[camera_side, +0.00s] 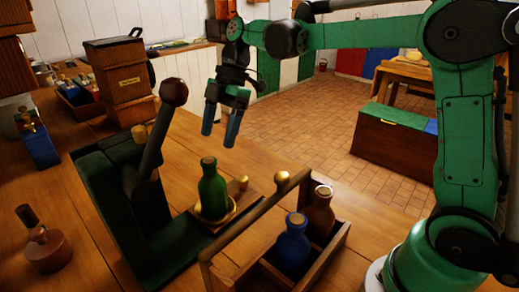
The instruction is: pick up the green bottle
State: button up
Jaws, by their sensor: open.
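My gripper (220,138) is open and empty. It points down, and in the picture it is above the green bottle and slightly to its right. The fingers are apart from the bottle; how far they are in depth I cannot tell.
A wooden crate (218,274) with a long handle holds a blue bottle (291,247) and a brown bottle (320,215). A dark lever (158,140) with a ball knob rises left of the green bottle. Wooden boxes (122,78) stand behind.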

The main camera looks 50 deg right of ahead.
aim_at(212, 187)
jog(key=shift+w+a+f+m+t+y, duration=0.2)
jog(key=shift+a+f+m+t+y, duration=0.6)
jog(key=shift+m+t, duration=0.75)
jog(key=shift+w+a+f+m+t+y, duration=0.2)
jog(key=shift+a+f+m+t+y, duration=0.6)
jog(key=shift+m+t, duration=0.75)
jog(key=shift+w+a+f+m+t+y, duration=0.2)
jog(key=shift+a+f+m+t+y, duration=0.6)
jog(key=shift+m+t, duration=0.75)
jog(key=shift+d+f, duration=0.2)
grip_shut()
